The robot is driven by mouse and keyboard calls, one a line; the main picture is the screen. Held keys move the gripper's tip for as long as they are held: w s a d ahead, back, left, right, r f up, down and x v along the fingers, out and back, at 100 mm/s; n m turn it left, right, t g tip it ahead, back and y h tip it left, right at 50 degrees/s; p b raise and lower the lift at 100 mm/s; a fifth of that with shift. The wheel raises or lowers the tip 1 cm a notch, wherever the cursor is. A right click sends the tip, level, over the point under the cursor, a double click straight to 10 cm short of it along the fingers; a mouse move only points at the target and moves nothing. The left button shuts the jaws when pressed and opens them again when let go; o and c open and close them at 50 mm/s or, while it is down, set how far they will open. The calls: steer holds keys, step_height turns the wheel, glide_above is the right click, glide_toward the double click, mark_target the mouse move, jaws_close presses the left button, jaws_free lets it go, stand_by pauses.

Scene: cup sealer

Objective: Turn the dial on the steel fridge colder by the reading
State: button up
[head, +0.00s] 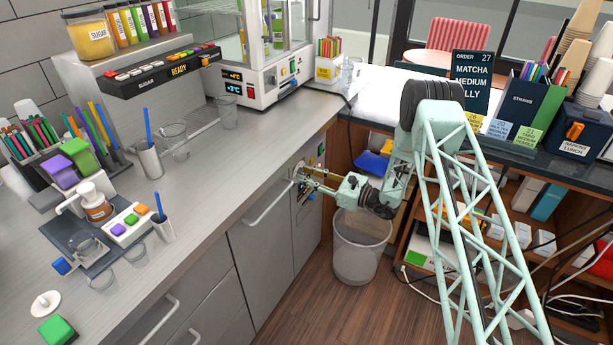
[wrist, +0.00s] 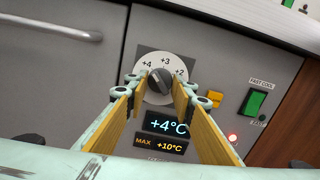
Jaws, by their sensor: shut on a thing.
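The fridge dial (wrist: 159,82) is a dark knob on a pale round plate marked +4, +3 and +2 in the wrist view. A display (wrist: 167,126) below it reads +4°C, and a smaller one (wrist: 160,146) reads MAX +10°C. My gripper (wrist: 160,86) is at the dial, with its two wood-coloured fingers on either side of the knob, shut on it. In the head view my gripper (head: 300,175) reaches the front of the steel fridge (head: 262,235) under the counter; the dial is hidden there.
A green FAST COOL switch (wrist: 254,103), a yellow part (wrist: 214,98) and a lit red lamp (wrist: 232,138) are right of the dial. A fridge handle (head: 270,204) sticks out to the left. A bin (head: 358,262) stands below my arm.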

steer(key=m, duration=1.1)
steer(key=shift+p, duration=0.35)
steer(key=m, duration=0.4)
steer(key=m+p, duration=0.1)
steer(key=m, duration=0.5)
steer(key=shift+r+m+p, duration=0.1)
steer(key=shift+m+p, duration=0.25)
steer(key=shift+m, duration=0.05)
steer(key=m, duration=0.4)
steer(key=shift+p, duration=0.3)
steer(key=shift+m, duration=1.6)
